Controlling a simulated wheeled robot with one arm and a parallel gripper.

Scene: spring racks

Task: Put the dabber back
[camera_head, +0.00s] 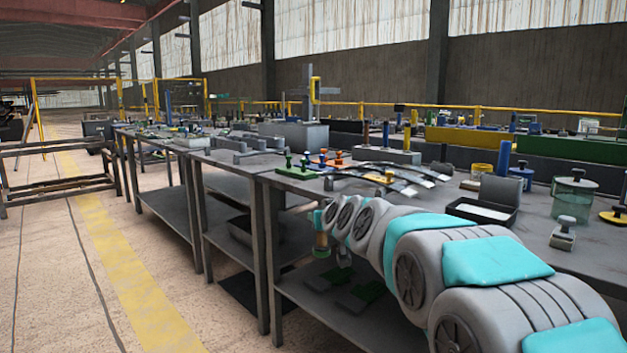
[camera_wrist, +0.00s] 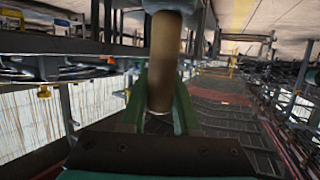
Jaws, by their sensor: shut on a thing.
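My gripper (camera_wrist: 162,92) shows in the wrist view as two green fingers shut on an upright brown cylinder (camera_wrist: 164,50), which looks like the dabber's handle. The cylinder's far end is cut off at the top of that view. In the head view my gripper (camera_head: 320,222) hangs past the front edge of the workbench, and the brown piece (camera_head: 321,241) shows small below it, clear of the bench. My arm hides part of the bench front. A black tray with a white inside (camera_head: 483,211) lies on the bench (camera_head: 400,213) to the right.
A lidded glass jar (camera_head: 573,198) and a grey knobbed block (camera_head: 564,232) stand at the right. A lower shelf (camera_head: 335,312) runs beneath.

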